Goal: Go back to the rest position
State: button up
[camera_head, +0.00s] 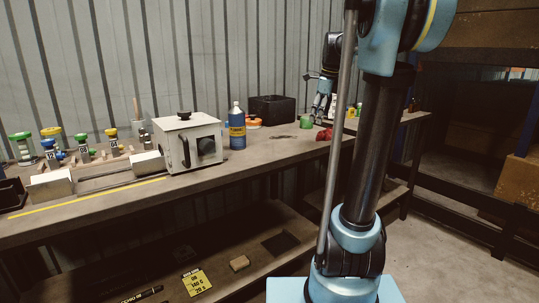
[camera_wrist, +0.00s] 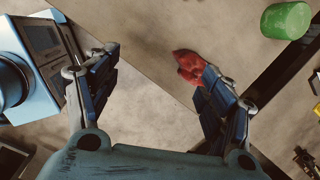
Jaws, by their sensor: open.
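My gripper (camera_head: 322,104) hangs above the right part of the workbench (camera_head: 85,205) in the head view, fingers pointing down. In the wrist view my gripper (camera_wrist: 160,85) is open, with its two fingers wide apart and nothing between them. A red crumpled thing (camera_wrist: 188,66), perhaps a rag, lies below, beside the right finger, near the bench edge. It also shows on the bench in the head view (camera_head: 324,135). The crimper box (camera_head: 188,145), white with a dark knob, stands on the bench to the left of my gripper.
A blue bottle (camera_head: 237,130) stands beside the crimper box, with a black bin (camera_head: 272,109) behind. A green cylinder (camera_head: 306,121) stands near the red thing. Colour-topped fittings (camera_head: 52,145) stand at the left. A lower shelf holds a yellow label (camera_head: 196,282). Open floor lies at right.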

jog(key=s+f+n, duration=1.1)
jog(key=s+f, duration=0.2)
jog(key=s, duration=0.3)
jog(key=s+f+n+h, duration=0.1)
jog(key=s+f+n, duration=1.1)
jog(key=s+f, duration=0.2)
jog(key=shift+s+a, duration=0.35)
jog(key=shift+s, duration=0.9)
jog(key=shift+w+f, duration=0.15)
jog(key=shift+w, duration=0.25)
